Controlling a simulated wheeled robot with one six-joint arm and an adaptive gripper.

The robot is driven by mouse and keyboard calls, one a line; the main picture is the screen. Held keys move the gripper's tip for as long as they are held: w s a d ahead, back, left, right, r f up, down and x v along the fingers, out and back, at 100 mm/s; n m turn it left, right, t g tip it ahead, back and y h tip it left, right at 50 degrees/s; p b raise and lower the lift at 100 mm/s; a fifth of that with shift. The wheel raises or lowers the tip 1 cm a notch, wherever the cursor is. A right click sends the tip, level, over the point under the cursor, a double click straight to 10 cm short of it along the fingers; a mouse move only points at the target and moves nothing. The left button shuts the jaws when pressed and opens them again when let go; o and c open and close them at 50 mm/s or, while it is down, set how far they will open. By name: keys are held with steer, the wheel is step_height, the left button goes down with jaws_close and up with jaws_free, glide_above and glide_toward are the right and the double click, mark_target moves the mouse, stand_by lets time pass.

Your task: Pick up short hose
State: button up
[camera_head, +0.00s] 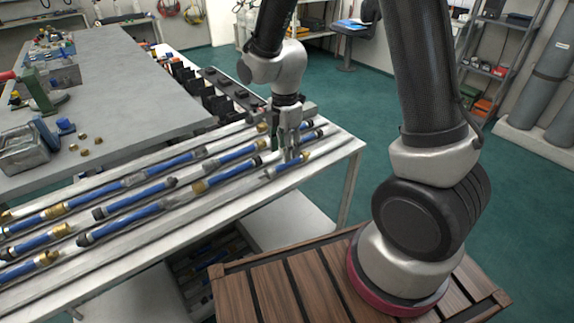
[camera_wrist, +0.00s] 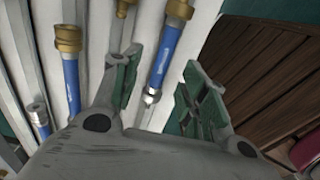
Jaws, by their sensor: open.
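A short blue hose (camera_head: 286,168) lies in the front row of the slotted rack, near its right end. In the wrist view the hose (camera_wrist: 164,55) has a brass fitting at the top and a silver tip at the bottom. My gripper (camera_head: 289,152) points down at this hose. In the wrist view my gripper (camera_wrist: 162,66) is open, with one green-padded finger on each side of the hose and gaps to both. Whether the fingertips reach down beside the hose is hard to tell.
Several other blue hoses (camera_head: 140,192) lie in the parallel channels of the white rack table (camera_head: 345,150). A neighbouring hose (camera_wrist: 71,85) with a brass fitting lies left of my gripper. A grey workbench (camera_head: 120,90) stands behind. Green floor is open at the right.

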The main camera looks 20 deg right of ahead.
mark_target(286, 165)
steer(key=f, duration=0.5)
steer(key=shift+s+d, duration=0.1)
steer(key=shift+d, duration=0.15)
steer(key=shift+r, duration=0.1)
jaws_close()
